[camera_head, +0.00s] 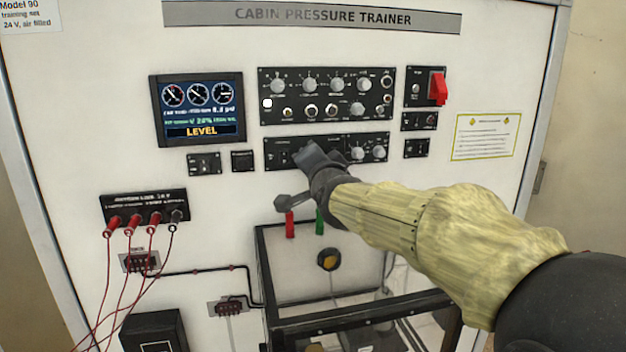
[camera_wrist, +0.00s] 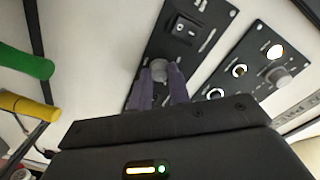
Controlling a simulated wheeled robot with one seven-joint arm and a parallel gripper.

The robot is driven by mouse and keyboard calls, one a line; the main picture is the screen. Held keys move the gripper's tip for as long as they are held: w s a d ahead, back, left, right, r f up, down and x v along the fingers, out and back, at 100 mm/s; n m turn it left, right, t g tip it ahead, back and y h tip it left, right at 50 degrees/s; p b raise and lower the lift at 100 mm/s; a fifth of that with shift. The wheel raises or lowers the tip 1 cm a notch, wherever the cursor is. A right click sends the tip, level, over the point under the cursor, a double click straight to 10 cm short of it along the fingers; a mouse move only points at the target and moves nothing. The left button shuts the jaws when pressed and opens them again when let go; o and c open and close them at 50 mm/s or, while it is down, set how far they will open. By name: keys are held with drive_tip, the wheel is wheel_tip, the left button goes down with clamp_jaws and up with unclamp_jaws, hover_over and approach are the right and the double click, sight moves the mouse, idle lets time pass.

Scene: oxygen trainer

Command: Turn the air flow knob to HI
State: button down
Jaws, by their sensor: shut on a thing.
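My gripper (camera_head: 312,157) reaches from the lower right to the lower black control panel (camera_head: 269,153), covering its middle. In the wrist view, my gripper's two fingers (camera_wrist: 160,88) are shut around a small grey round knob (camera_wrist: 158,68) on that panel. The knob's top shows between the fingertips; its pointer does not show clearly. In the head view my gripper hides this knob. The labels are too small to read, so I cannot tell the air flow marks or the knob's setting.
A rocker switch (camera_wrist: 185,25) sits near the held knob. Two other grey knobs (camera_head: 357,153) (camera_head: 379,152) are at the panel's right end. The upper panel (camera_head: 325,97), crowded with knobs, is close above. Green (camera_head: 320,222) and red (camera_head: 290,224) grips stand below, above a black-framed box (camera_head: 268,262).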

drive_tip(key=shift+f+m+b, duration=0.1)
drive_tip(key=shift+m+b, duration=0.65)
drive_tip(key=shift+m, duration=0.15)
drive_tip(key=c, duration=1.3)
unclamp_jaws()
drive_tip(key=shift+d, duration=0.1)
